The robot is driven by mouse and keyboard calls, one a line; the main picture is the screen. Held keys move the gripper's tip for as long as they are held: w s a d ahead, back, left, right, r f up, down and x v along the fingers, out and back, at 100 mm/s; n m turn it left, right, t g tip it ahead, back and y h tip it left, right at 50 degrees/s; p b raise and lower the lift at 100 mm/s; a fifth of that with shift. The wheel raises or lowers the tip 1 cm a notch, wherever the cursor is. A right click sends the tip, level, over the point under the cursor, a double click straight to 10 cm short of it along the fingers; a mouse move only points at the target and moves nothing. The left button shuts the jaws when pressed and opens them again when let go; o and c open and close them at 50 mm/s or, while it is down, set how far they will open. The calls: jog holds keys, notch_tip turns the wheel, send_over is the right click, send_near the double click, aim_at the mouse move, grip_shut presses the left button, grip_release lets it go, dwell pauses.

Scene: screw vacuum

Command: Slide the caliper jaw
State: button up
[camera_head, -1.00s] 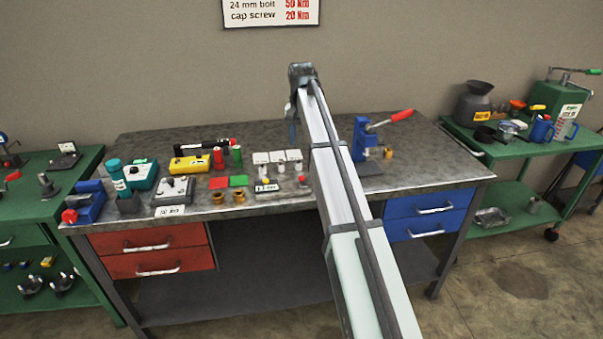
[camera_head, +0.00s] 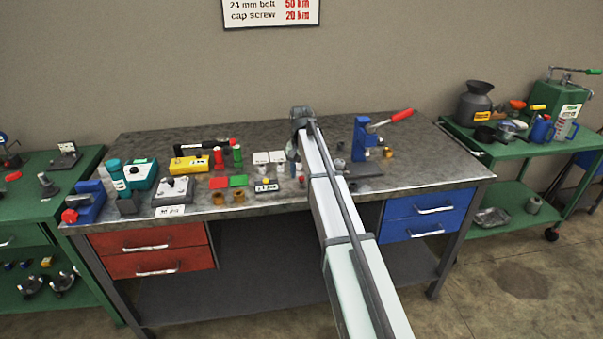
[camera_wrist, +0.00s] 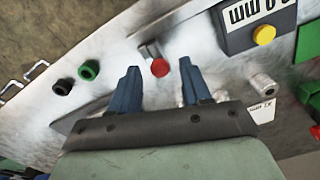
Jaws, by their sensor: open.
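I cannot clearly make out a caliper with its jaw. A dark grey box with a "mm" readout and a yellow button (camera_wrist: 258,30) shows at the upper right of the wrist view; what may be the same box (camera_head: 266,187) sits mid-bench in the head view. My gripper (camera_wrist: 160,75) has two blue fingers spread apart. A small silver cylinder with a red end (camera_wrist: 158,66) shows between the fingertips in the wrist view; contact cannot be told. In the head view my gripper (camera_head: 293,155) hangs low over the bench middle, partly hidden by my arm.
In the wrist view, a green ring (camera_wrist: 89,70) and a dark ring (camera_wrist: 63,86) lie left, and a silver knob (camera_wrist: 262,82) right. Yellow (camera_head: 189,164) and teal (camera_head: 140,174) boxes stand left.

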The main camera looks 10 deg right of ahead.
jog(key=shift+f, duration=0.15)
grip_shut()
dwell(0.4)
